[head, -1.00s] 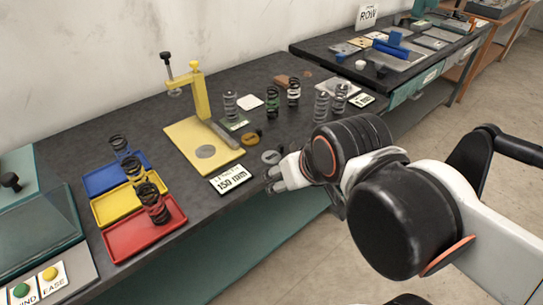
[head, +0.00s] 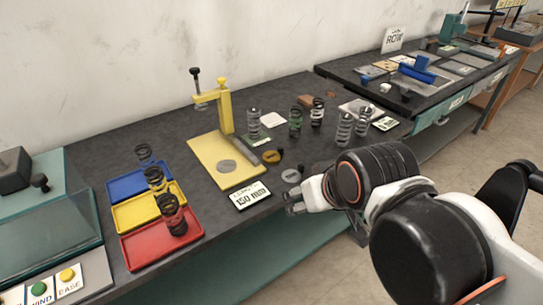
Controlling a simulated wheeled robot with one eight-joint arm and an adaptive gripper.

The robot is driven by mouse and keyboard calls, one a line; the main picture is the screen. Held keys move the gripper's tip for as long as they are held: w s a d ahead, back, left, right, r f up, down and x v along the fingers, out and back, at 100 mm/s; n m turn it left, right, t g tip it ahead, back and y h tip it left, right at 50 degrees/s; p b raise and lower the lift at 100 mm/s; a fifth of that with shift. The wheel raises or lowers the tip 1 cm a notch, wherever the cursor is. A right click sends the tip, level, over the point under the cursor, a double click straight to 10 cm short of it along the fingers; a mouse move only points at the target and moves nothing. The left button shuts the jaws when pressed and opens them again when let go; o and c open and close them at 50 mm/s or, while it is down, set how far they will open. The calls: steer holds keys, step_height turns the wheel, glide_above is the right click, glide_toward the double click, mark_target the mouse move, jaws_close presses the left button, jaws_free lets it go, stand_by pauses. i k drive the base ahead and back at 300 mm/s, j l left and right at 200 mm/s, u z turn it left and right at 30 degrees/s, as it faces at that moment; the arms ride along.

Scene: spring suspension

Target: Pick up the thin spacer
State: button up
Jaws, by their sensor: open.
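Two small round discs lie on the dark bench, a grey one (head: 291,175) and a brass-coloured one (head: 272,156) farther back. Each seems to have a dark piece beside or on it. I cannot tell for sure which is the thin spacer. A flat grey disc (head: 227,166) also lies on the yellow plate. My gripper (head: 292,204) is open and appears empty at the bench's front edge, nearer the camera than the grey disc and apart from it. Its fingers point left; the arm hides part of the bench to the right.
A yellow stand (head: 226,112) rises from the yellow base plate (head: 210,150). A "150 mm" card (head: 250,195) lies left of my gripper. Several springs (head: 295,122) stand behind. Blue, yellow and red trays (head: 140,247) with springs are at the left.

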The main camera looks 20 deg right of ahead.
mark_target(291, 176)
steer(key=j+z, duration=0.3)
steer(key=j, duration=0.15)
steer(key=j+z, duration=0.3)
steer(key=k+j+z, duration=0.3)
steer(key=j, duration=0.2)
steer(key=j+z, duration=0.3)
steer(key=k+j, duration=0.05)
steer(key=j, duration=0.05)
